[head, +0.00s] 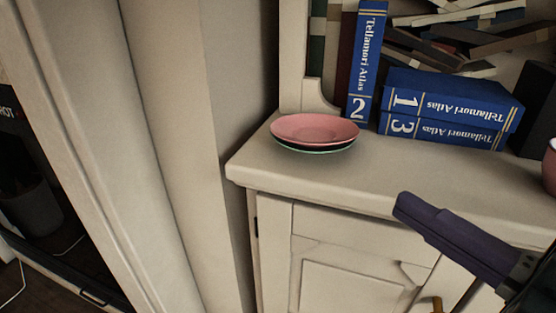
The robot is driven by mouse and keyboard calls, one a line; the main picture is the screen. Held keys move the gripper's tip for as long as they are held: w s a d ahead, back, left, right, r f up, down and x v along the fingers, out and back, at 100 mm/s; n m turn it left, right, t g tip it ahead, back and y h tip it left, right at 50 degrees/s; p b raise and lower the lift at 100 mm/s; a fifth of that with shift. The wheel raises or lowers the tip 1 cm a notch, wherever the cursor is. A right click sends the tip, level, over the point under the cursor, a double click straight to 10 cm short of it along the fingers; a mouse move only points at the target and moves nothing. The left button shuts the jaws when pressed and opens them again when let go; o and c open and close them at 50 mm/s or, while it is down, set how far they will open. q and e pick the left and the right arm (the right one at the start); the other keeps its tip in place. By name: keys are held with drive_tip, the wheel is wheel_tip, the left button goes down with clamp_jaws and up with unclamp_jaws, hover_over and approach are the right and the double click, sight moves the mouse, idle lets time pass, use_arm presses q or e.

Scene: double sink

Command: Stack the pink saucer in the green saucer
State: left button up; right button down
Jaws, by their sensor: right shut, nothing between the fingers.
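The pink saucer (314,128) sits on the left end of the cream cabinet top, in front of the blue books. It lies on top of the green saucer (316,151), of which only a thin rim shows below it. A dark band shows between the two rims, and the pink saucer looks close to level. My right gripper (402,207) is at the lower right, in front of the cabinet's front edge. It is shut, empty and well apart from the saucers. My left gripper is not in view.
The cabinet top (430,188) is clear to the right of the saucers. Blue atlas volumes (450,105) lie stacked behind, and another blue volume (366,60) stands upright. A reddish bowl (550,168) is cut off at the right edge.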

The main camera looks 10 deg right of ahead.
drive_tip(key=n+y, duration=0.1)
approach(320, 143)
drive_tip(key=w+a, duration=0.4)
drive_tip(key=w, duration=0.1)
drive_tip(key=shift+w+r, duration=0.1)
drive_tip(key=shift+w, duration=0.25)
drive_tip(key=shift+w+d, duration=0.35)
drive_tip(key=shift+w, duration=0.4)
